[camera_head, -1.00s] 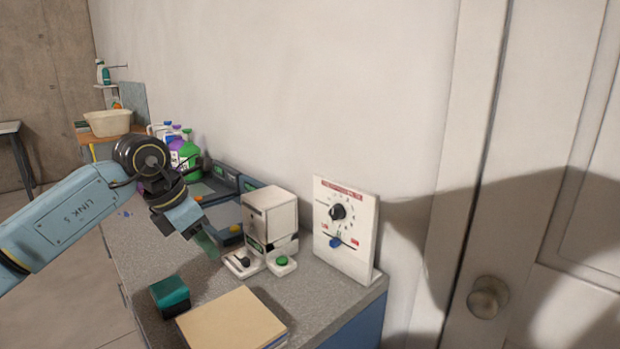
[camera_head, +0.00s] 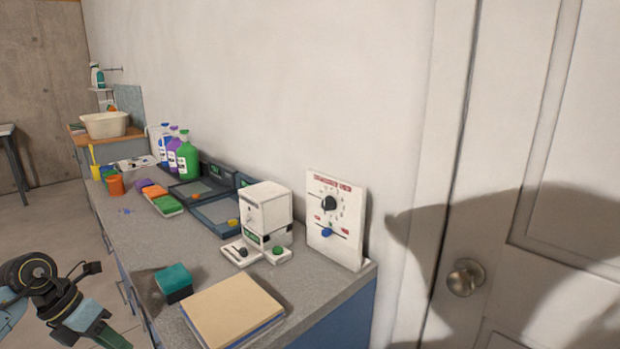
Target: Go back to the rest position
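My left gripper (camera_head: 108,336) is at the lower left, in front of the counter and low beside its edge. Its green fingertip part runs to the bottom of the picture. Whether its fingers are open or shut does not show, and I see nothing held in it. My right gripper is not in view. The white panel (camera_head: 336,222) with a black knob and a blue knob stands upright at the right end of the counter. A white box-shaped device (camera_head: 266,208) stands left of it.
The grey counter (camera_head: 142,232) runs along the wall. On it are a beige-topped flat block (camera_head: 232,305), a teal-topped block (camera_head: 174,280), dark trays (camera_head: 218,212) and several bottles (camera_head: 186,160). A door (camera_head: 545,130) is at the right. Floor is free left of the counter.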

